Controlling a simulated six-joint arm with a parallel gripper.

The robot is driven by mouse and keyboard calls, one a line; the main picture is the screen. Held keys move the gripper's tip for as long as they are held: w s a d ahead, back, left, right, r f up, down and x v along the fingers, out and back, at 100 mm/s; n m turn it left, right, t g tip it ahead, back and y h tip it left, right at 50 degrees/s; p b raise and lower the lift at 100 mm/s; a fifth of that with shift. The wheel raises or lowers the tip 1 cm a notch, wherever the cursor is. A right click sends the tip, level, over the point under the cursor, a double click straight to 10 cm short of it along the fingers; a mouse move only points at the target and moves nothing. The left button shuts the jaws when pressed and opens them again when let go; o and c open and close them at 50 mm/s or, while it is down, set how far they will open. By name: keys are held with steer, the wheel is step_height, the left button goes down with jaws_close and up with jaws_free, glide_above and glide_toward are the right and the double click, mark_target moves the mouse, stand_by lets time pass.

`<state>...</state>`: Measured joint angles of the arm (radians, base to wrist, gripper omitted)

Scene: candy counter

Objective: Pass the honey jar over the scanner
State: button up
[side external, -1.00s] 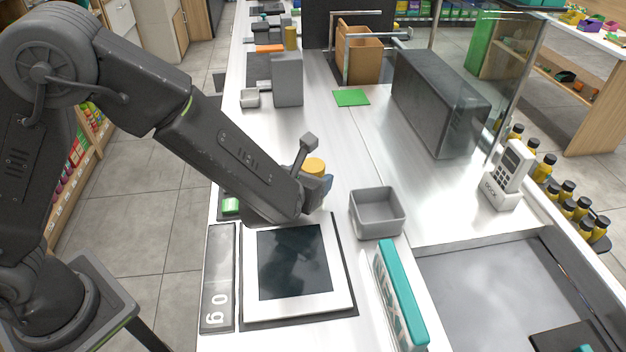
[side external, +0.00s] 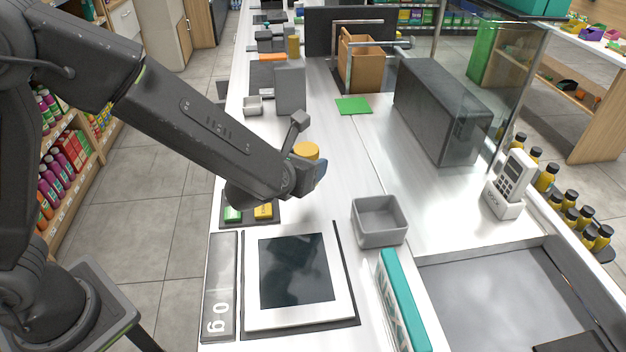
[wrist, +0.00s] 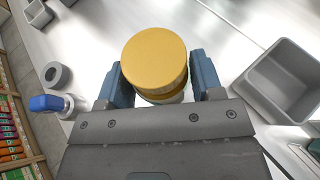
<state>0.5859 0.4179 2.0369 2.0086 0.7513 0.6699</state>
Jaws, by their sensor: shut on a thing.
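The honey jar shows mostly as its yellow lid, in the side view (side external: 306,150) and in the wrist view (wrist: 154,58). My gripper (side external: 318,172) is shut on it, with one blue finger on either side in the wrist view (wrist: 161,82). The jar's body is mostly hidden by the gripper and lid. It is held above the white counter, beyond the scanner. The scanner (side external: 297,270) is a dark glass plate in a pale frame, set in the counter nearer the camera. Nothing lies on its glass.
A display reading 0 g (side external: 220,300) lies left of the scanner. A pad with green and yellow keys (side external: 264,211) sits under my arm. An open grey bin (side external: 379,221) stands at right, near a teal-topped divider (side external: 403,300). A green mat (side external: 353,106) lies farther back.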

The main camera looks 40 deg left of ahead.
steer(key=s+a+r, duration=0.2)
steer(key=a+r, duration=0.4)
steer(key=a, duration=0.3)
steer(key=s+d+n+g+y, duration=0.2)
steer(key=d+n+y, duration=0.3)
steer(key=d, duration=0.6)
steer(key=s+d+f+n+g+y, duration=0.1)
steer(key=s+d+n+g+y, duration=0.1)
steer(key=s+d, duration=0.3)
steer(key=s+d+f+n+g+y, duration=0.1)
steer(key=s+d+f+n+y, duration=0.1)
steer(key=s+d, duration=0.4)
steer(key=s, duration=0.3)
steer(key=shift+s+d+f+n+g, duration=0.15)
steer(key=shift+s+f+n+g, duration=0.15)
steer(key=shift+s+g, duration=0.1)
steer(key=shift+w, duration=0.1)
